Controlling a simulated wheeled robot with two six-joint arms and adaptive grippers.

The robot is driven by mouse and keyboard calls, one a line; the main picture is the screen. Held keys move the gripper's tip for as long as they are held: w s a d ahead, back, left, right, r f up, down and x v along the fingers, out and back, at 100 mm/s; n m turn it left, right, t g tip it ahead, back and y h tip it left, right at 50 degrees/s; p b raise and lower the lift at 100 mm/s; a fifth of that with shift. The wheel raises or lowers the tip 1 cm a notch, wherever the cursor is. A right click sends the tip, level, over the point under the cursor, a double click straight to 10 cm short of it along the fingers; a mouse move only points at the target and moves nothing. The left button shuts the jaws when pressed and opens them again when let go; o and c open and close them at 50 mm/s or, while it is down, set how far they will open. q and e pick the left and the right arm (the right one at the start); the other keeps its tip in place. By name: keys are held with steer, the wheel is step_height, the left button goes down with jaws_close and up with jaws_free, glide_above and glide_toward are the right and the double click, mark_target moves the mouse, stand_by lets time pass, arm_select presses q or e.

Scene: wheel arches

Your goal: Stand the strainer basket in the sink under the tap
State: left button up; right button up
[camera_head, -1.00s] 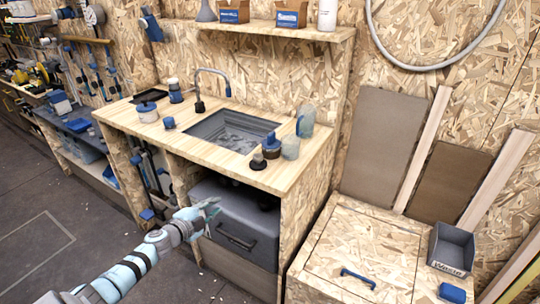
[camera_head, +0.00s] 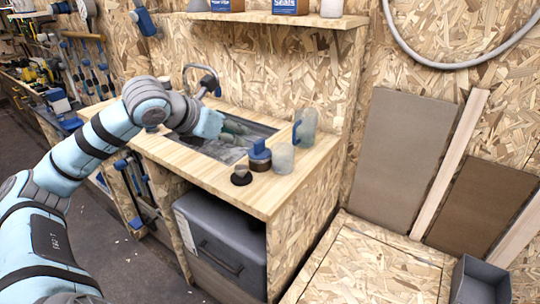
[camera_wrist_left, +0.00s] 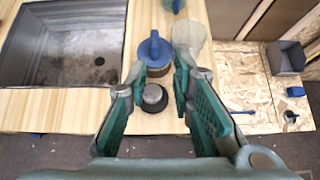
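The sink (camera_head: 205,148) is a grey rectangular basin in the wooden counter and also shows in the left wrist view (camera_wrist_left: 62,55). The tap (camera_head: 209,82) stands behind it, partly covered by my arm. No basket is plain to me; a pale translucent cup (camera_head: 283,159) on the counter right of the sink may be the strainer basket, but I cannot tell. It also shows in the left wrist view (camera_wrist_left: 187,35). My right gripper is out of view.
Beside the cup stand a blue-topped jar (camera_head: 260,155), a small dark round thing (camera_head: 241,176) and a blue-handled clear jug (camera_head: 305,127). A shelf (camera_head: 275,18) hangs above. A grey box (camera_head: 225,237) sits under the counter. The counter's front right is bare.

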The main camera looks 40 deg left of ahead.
mark_target(258, 141)
arm_select(q)
steer(key=p+x, duration=0.2)
steer(key=x, duration=0.2)
steer(key=p+x, duration=0.2)
steer(key=x, duration=0.2)
steer(key=a+p+x, duration=0.1)
steer(key=x, duration=0.4)
steer(key=shift+w+p, duration=0.15)
steer(key=shift+p, duration=0.25)
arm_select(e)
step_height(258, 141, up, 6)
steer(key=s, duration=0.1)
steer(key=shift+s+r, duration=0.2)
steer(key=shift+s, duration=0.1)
arm_select(q)
steer(key=shift+r, duration=0.1)
jaws_close()
